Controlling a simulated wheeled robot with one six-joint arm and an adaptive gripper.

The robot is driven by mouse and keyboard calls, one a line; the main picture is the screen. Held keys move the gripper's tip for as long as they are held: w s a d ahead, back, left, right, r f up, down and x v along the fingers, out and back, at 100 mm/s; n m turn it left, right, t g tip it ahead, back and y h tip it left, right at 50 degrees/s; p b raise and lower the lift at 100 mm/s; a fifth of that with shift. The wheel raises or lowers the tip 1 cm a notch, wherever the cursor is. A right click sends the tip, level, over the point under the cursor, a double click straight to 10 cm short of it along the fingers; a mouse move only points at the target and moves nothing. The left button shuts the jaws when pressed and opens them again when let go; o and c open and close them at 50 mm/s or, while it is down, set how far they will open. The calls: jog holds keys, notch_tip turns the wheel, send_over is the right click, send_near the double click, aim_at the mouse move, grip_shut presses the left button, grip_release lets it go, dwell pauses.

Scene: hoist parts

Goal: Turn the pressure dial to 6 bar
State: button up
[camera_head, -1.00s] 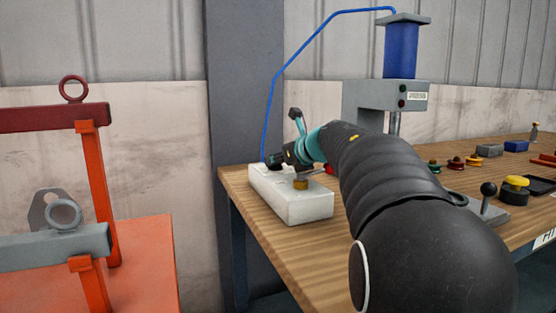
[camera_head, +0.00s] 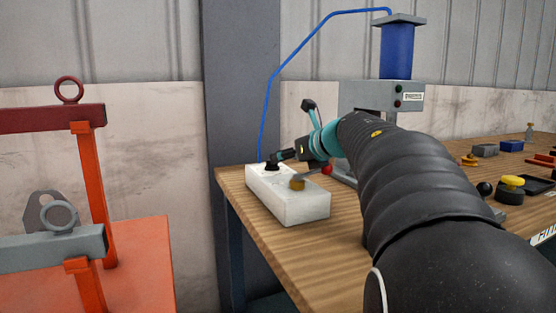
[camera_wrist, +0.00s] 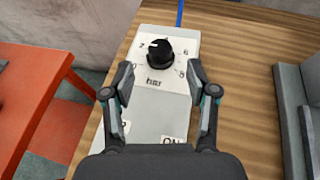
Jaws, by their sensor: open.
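The pressure dial (camera_wrist: 162,53) is a black knob on a pale scale plate at the far end of a white box (camera_head: 302,209). In the wrist view its white mark points to the upper left, near the 2; the 6 is on the right. The top of the scale is hard to read. The dial also shows in the head view (camera_head: 272,166). My gripper (camera_wrist: 161,76) is open and empty, with its fingertips on either side and just short of the dial, apart from it. In the head view my gripper (camera_head: 284,155) is beside the dial.
A yellow-brown knob with a grey lever (camera_head: 297,183) sits on the near part of the box. A blue hose runs up to a grey press (camera_head: 409,95). A red knob (camera_head: 327,170) is close to my gripper. An orange table (camera_head: 120,270) stands left.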

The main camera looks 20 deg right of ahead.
jog(key=v, duration=0.6)
jog(key=shift+f, duration=0.1)
jog(key=shift+w, duration=0.1)
